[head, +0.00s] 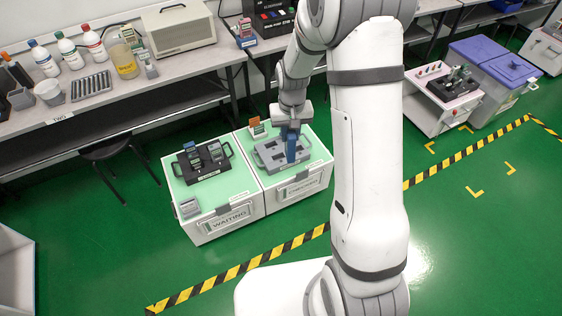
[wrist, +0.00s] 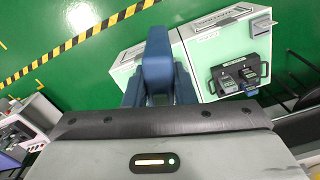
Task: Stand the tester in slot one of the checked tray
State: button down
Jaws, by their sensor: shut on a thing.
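In the head view, my gripper (head: 290,132) points down over the grey checked tray (head: 265,161). It is shut on a blue upright tester (head: 291,152). The tester's lower end overlaps the right part of the tray, and I cannot tell whether it is in a slot or just above one. In the wrist view, the tester (wrist: 157,68) appears as a blue block between the dark blue fingers of my gripper (wrist: 158,92). The checked tray is hidden there behind the tester and gripper. Slot numbers are too small to read.
The tray sits on the CHECKED cabinet (head: 303,192). An orange-topped device (head: 256,126) stands behind it. A bench (head: 160,105) runs behind.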

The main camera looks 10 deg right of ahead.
aim_at(282, 151)
jog(key=u, duration=0.05)
jog(key=i, duration=1)
jog(key=z, duration=0.05)
